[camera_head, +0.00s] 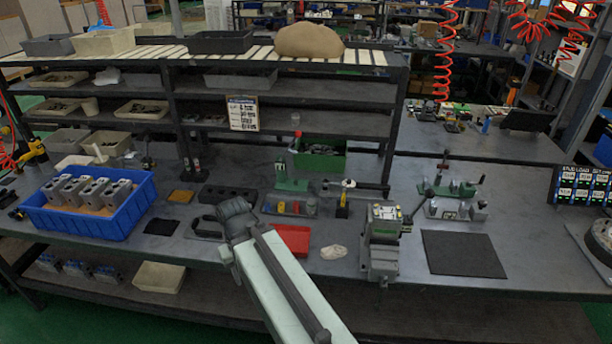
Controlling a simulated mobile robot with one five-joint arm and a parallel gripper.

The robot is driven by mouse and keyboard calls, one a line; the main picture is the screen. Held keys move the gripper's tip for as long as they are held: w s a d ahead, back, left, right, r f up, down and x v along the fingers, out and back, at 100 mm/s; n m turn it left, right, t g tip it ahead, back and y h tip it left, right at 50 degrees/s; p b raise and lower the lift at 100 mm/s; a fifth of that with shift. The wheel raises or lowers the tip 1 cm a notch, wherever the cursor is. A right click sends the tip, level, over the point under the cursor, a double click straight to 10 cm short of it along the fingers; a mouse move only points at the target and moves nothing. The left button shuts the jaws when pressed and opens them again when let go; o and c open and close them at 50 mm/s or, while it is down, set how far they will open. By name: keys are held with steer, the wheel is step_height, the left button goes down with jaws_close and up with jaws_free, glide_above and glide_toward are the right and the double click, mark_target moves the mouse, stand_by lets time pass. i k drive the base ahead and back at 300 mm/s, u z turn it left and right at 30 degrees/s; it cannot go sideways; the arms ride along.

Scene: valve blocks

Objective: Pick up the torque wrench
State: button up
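A long grey bar-shaped tool (368,187), which looks like the torque wrench, lies level near the middle of the bench, behind a small upright yellow-and-black item (342,204). It is too small to identify for certain. My gripper (234,207) is dark and hangs over the bench front, left of the tool and apart from it. My pale arm reaches up to it from the lower right. Its fingers are seen from behind and blend together, so their opening cannot be made out. I see nothing held in it.
A blue crate (48,218) of metal valve blocks (95,192) stands at left. A red tray (291,240) lies beside my arm, and a grey fixture (383,240) stands right of it. A black mat (462,254) lies bare at right. Shelves (290,92) rise behind.

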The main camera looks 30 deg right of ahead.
mark_target(325, 182)
steer(key=u, duration=0.25)
steer(key=i, duration=0.7)
steer(key=u, duration=0.1)
steer(key=k, duration=0.85)
steer(key=u, duration=0.15)
steer(key=i, duration=1.35)
steer(key=z, duration=0.1)
